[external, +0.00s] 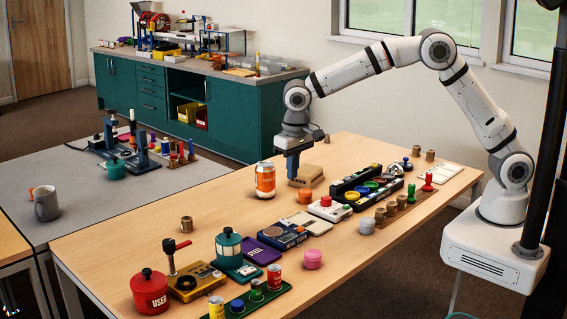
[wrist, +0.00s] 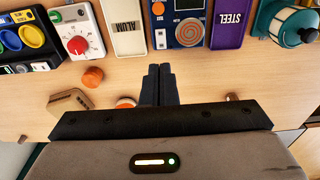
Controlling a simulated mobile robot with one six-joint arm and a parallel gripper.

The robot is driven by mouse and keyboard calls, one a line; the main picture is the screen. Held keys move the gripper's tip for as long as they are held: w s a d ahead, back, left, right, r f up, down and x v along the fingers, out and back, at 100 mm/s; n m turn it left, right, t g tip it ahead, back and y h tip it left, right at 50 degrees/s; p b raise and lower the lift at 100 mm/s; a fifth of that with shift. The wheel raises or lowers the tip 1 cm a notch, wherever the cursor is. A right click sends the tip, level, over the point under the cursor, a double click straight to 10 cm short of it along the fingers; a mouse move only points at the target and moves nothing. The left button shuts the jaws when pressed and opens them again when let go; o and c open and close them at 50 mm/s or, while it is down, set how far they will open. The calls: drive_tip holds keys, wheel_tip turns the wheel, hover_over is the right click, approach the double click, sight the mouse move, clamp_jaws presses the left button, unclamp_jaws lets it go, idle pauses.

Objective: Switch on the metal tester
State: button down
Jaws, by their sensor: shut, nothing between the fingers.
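The metal tester, as it looks to me, is a dark blue box (external: 282,236) with a round copper coil plate. In the wrist view the tester (wrist: 181,42) is at the top centre, between the ALUM and STEEL trays. It has a small pale part on its left side; whether it is lit or on I cannot tell. My gripper (wrist: 159,72) is shut and empty, its fingertips pointing at the tester's near edge, with a gap. In the external view my gripper (external: 293,174) points down over the table, behind and right of the tester.
A white box with a red dial (wrist: 78,46), the white ALUM tray (wrist: 128,42) and the purple STEEL tray (wrist: 228,30) stand close by. A wooden block (external: 309,175) and an orange can (external: 265,183) are near my gripper. Bare tabletop lies left of the can.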

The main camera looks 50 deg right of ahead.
sight(283, 219)
drive_tip(key=shift+w+r+t+b, duration=0.15)
drive_tip(key=shift+w+t+b, duration=0.15)
drive_tip(key=shift+w+b, duration=0.4)
drive_tip(key=shift+s, duration=0.1)
drive_tip(key=f, duration=0.4)
drive_tip(key=w+f, duration=0.1)
drive_tip(key=f, duration=0.4)
drive_tip(key=w+f, duration=0.1)
drive_tip(key=f, duration=0.4)
